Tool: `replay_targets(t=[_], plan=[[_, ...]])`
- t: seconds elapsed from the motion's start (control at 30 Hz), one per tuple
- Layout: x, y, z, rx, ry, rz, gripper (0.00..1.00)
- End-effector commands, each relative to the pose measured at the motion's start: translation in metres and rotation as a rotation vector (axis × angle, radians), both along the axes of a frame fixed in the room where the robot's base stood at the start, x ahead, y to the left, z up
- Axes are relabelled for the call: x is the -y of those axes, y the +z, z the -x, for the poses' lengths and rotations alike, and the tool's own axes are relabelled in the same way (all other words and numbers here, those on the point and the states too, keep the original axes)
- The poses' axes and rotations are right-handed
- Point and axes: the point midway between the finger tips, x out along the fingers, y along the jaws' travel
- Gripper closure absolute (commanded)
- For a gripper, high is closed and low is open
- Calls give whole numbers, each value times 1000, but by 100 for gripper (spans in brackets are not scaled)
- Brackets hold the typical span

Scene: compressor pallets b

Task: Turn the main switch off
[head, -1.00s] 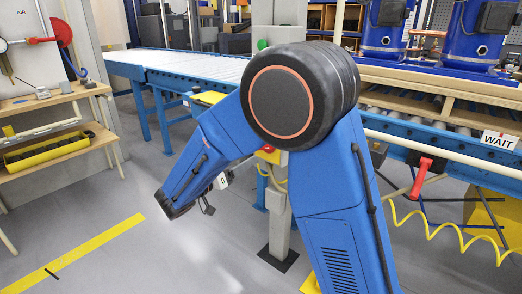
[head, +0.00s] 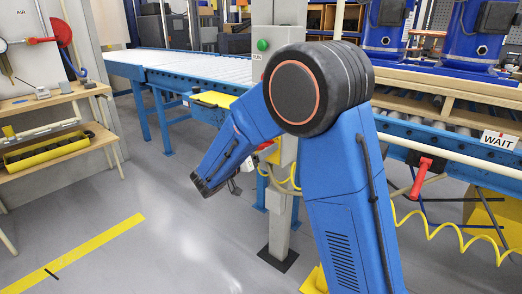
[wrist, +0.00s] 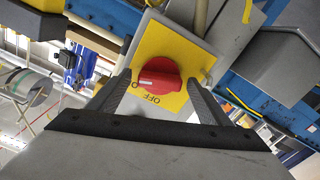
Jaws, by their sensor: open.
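The main switch (wrist: 160,76) is a red round knob on a yellow plate (wrist: 186,46) in the wrist view. Its white mark lies nearly level in the picture, toward the left of the knob. The letters OFF read upside down just below the knob. My gripper (wrist: 158,80) is open, with one finger to each side of the knob; I cannot tell whether either touches it. In the head view the yellow and red of the switch (head: 273,155) show on the grey post, partly behind my arm. My gripper is mostly hidden there.
A grey post (head: 280,222) stands beside the blue roller conveyor (head: 185,72). A green button (head: 262,44) sits on a box higher up the post. A red-handled valve (head: 422,172) and yellow coiled hose are at right. Grey floor is open at left.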

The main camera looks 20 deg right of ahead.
Motion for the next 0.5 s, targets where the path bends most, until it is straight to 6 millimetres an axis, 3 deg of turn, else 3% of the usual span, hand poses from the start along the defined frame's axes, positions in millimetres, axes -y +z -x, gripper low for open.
replay_targets(t=[0.13,0.3,0.5], plan=[[0,0,0,0,0,0,28],[0,0,0,0,0,0,69],[0,0,0,-4,0,3,69]])
